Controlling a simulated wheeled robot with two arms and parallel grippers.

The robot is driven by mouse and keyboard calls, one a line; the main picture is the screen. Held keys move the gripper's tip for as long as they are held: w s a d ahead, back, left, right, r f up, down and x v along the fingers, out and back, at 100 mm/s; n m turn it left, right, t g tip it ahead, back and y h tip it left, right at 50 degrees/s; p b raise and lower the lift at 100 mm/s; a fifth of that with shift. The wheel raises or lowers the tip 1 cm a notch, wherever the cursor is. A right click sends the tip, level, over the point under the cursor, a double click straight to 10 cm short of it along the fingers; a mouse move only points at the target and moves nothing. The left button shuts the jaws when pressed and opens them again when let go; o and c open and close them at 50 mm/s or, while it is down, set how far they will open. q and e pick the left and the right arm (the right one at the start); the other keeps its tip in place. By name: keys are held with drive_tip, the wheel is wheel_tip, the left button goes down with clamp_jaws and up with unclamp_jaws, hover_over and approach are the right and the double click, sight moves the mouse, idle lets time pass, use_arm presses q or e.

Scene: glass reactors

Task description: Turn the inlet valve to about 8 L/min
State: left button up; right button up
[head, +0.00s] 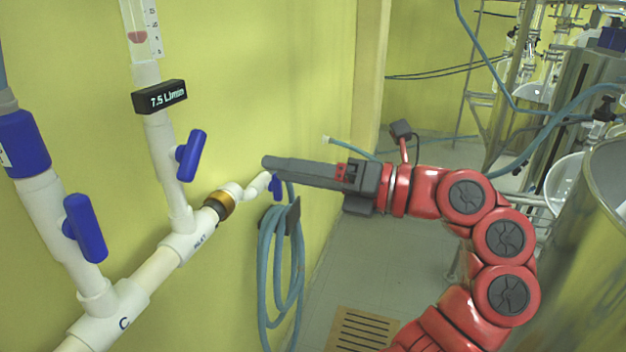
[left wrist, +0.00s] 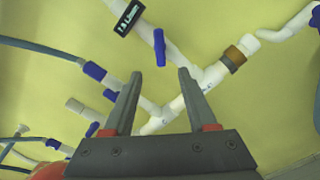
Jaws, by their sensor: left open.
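The inlet valve's blue handle (head: 190,155) sits on the white pipe above the INLET label, its top leaning right; it shows between and beyond the fingertips in the left wrist view (left wrist: 159,47). The black display (head: 160,96) above it reads 7.5 L/min; it is at the top in the left wrist view (left wrist: 128,18). My left gripper (head: 268,164) points left, its tips to the right of the handle and apart from it. In the left wrist view its two fingers (left wrist: 160,73) are spread with nothing between them. My right gripper is not in view.
A second blue valve handle (head: 86,228) and a blue coupling (head: 23,143) are at the left. A flowmeter tube (head: 138,36) rises above the display. A brass fitting (head: 218,206) and a coiled blue hose (head: 280,265) are below my gripper. Glass reactors stand at the right.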

use_arm(q)
drive_tip(key=shift+b+v, duration=0.55)
drive_tip(key=shift+v, duration=1.05)
